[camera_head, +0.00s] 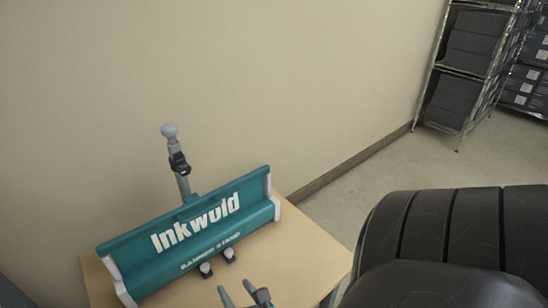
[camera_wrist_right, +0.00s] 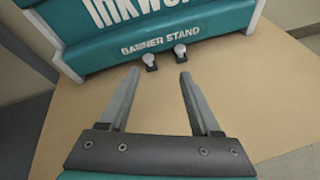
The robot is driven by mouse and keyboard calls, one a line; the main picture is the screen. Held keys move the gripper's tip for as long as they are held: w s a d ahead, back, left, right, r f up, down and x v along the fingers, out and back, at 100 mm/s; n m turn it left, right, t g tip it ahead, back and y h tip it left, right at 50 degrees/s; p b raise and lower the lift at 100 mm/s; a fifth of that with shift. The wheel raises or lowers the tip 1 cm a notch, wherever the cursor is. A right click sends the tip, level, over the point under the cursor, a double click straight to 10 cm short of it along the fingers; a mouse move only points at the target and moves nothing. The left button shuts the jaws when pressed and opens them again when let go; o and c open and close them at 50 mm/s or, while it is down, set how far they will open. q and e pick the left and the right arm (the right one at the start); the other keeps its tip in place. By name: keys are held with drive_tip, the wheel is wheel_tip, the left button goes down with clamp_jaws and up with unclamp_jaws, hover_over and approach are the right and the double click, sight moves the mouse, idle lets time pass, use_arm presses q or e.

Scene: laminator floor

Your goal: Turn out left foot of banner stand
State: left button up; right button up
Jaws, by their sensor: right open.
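The teal banner stand (camera_head: 190,240) with white end caps and white lettering lies on a small wooden table against the wall. A grey pole with a knob (camera_head: 172,150) rises behind it. Two feet with pale round knobs, the left foot (camera_head: 205,269) and the right foot (camera_head: 229,255), show side by side at its front edge. In the right wrist view the left foot (camera_wrist_right: 149,60) and right foot (camera_wrist_right: 180,50) lie ahead of the fingertips. My right gripper (camera_head: 243,294) is open and empty, in front of the feet and apart from them. My left gripper is not in view.
The wooden table top (camera_head: 300,243) is bare to the right and in front of the stand. A beige wall (camera_head: 250,80) stands close behind. A metal shelf with dark boxes (camera_head: 470,60) stands at the far right on open floor.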

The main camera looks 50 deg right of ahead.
drive_tip(key=s+a+m+g+y+p, duration=0.2)
drive_tip(key=s+a+m+g, duration=0.25)
drive_tip(key=m, duration=0.85)
drive_tip(key=s+a+m+g+y+p, duration=0.1)
drive_tip(key=s+a+m+g+y, duration=0.3)
drive_tip(key=m, duration=0.9)
drive_tip(key=s+f+g+p, duration=0.1)
drive_tip(key=s+f+p, duration=0.3)
drive_tip(key=f, duration=0.2)
drive_tip(key=s+d+f+g+h+p, duration=0.1)
drive_tip(key=s+f+p, duration=0.2)
drive_tip(key=f, duration=0.3)
drive_tip(key=shift+s+f+p, duration=0.25)
drive_tip(key=shift+s+p, duration=0.1)
drive_tip(key=shift+p, duration=0.4)
